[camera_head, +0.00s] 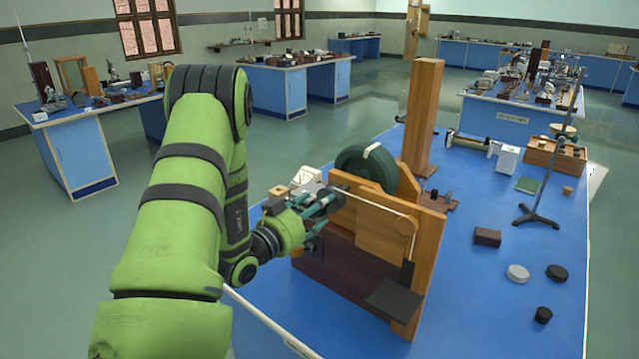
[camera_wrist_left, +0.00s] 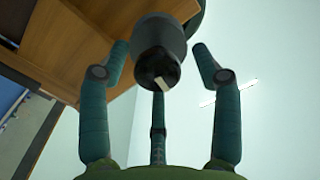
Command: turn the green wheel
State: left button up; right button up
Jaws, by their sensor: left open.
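The green wheel (camera_head: 368,168) is dark green with a pale mark on its rim. It stands upright in a wooden apparatus (camera_head: 428,240) on the blue bench, its lower part hidden by wood. My left gripper (camera_head: 328,205) is at the apparatus's left side, just left of the wheel. In the left wrist view, its fingers (camera_wrist_left: 160,60) are spread around a dark grey cylindrical knob (camera_wrist_left: 158,38) with a black end and a pale mark. Gaps show between the knob and the two side fingers. A dark green edge behind the knob may be the wheel. My right gripper is not seen.
A tall wooden post (camera_head: 424,115) stands behind the wheel. A dark plate (camera_head: 394,298) juts from the apparatus's front. A stand with a rod (camera_head: 540,215), a dark red block (camera_head: 487,237) and small discs lie to the right.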

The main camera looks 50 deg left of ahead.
pick_arm(q)
jog(key=v, duration=1)
jog(key=shift+s+d+r, duration=0.15)
jog(key=shift+s+d, duration=0.05)
jog(key=shift+s, duration=0.15)
